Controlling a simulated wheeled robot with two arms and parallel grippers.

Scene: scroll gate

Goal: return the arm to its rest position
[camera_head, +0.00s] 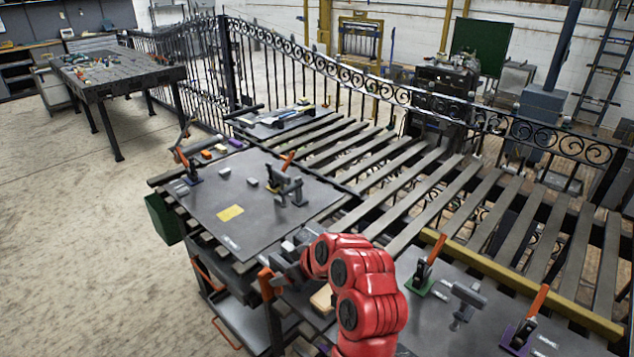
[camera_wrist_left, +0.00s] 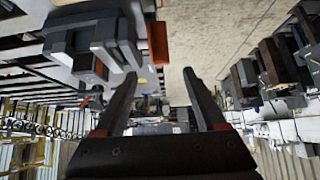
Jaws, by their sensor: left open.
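My red arm (camera_head: 358,290) rises from the bottom middle of the head view and bends over the front edge of the work area. Its far end points left, and the fingers there are too small to make out. In the left wrist view my left gripper (camera_wrist_left: 160,75) is open, its two black fingers wide apart with nothing between them. A grey blocky fixture (camera_wrist_left: 95,45) with an orange part (camera_wrist_left: 159,42) is beside the left finger; I cannot tell whether they touch. My right gripper is not in view.
A dark plate (camera_head: 195,220) with a yellow label, clamps and small blocks lies left of my arm. Clamps with orange handles (camera_head: 430,248) stand at the right. Open floor (camera_head: 70,230) is at the left.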

